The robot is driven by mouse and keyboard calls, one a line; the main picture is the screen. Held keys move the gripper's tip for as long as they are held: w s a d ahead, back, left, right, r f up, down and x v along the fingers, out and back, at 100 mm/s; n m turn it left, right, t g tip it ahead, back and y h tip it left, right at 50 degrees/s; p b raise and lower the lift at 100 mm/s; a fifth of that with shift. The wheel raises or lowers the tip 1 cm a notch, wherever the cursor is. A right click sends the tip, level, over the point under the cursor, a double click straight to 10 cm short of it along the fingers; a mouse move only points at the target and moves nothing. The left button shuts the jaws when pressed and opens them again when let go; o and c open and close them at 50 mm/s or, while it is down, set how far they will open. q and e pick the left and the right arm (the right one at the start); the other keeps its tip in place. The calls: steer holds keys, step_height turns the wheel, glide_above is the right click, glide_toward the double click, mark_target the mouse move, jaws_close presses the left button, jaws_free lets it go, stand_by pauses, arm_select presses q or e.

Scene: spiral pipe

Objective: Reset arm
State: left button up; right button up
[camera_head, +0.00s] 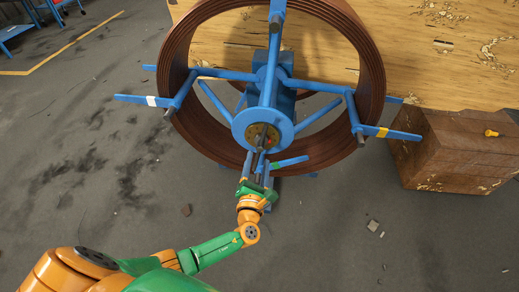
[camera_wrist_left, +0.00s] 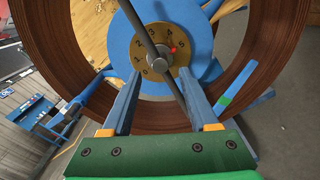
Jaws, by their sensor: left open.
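My left arm (camera_head: 215,252), orange and green, reaches up from the bottom left in the head view. My left gripper (camera_head: 260,160) is at the front of the blue hub (camera_head: 285,112) of a large reel. In the left wrist view the gripper (camera_wrist_left: 165,95) has its two blue fingers apart. They point at a brass dial (camera_wrist_left: 182,60) with numbers and a red mark. A grey bar (camera_wrist_left: 145,38) crosses the dial's centre and passes between the fingers. Whether the fingers touch anything is unclear. My right gripper does not show.
A brown coil of pipe (camera_head: 372,70) surrounds the hub. Blue spokes with arms marked white (camera_head: 152,101), yellow (camera_head: 381,132) and green stick out. A wooden table (camera_head: 450,50) stands behind, with a brown wooden cabinet (camera_head: 455,155) at right. The grey floor (camera_head: 90,190) is mostly clear at left.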

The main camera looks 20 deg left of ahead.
arm_select(q)
steer(key=shift+v, duration=1)
steer(key=s+a+f+n+g+h, duration=0.1)
steer(key=s+a+f+n+g, duration=0.1)
steer(key=s+f+n+g, duration=0.65)
steer(key=s+a+f+n+g, duration=0.25)
steer(key=s+f+n, duration=0.35)
steer(key=f, duration=0.7)
steer(key=s+d+f+n+g+h, duration=0.1)
steer(key=s+f+n+g, duration=0.15)
steer(key=s+n, duration=0.3)
steer(key=s+f+n+g+h, duration=0.1)
steer(key=s+f+n, duration=0.3)
steer(key=s, duration=0.2)
steer(key=s+d+f+n+g+h, duration=0.2)
steer(key=s+d+f+n, duration=0.1)
steer(key=s+n, duration=0.8)
step_height(320, 180, up, 13)
steer(key=n+p, duration=0.2)
steer(key=p, duration=1.1)
steer(key=shift+s+r, duration=0.2)
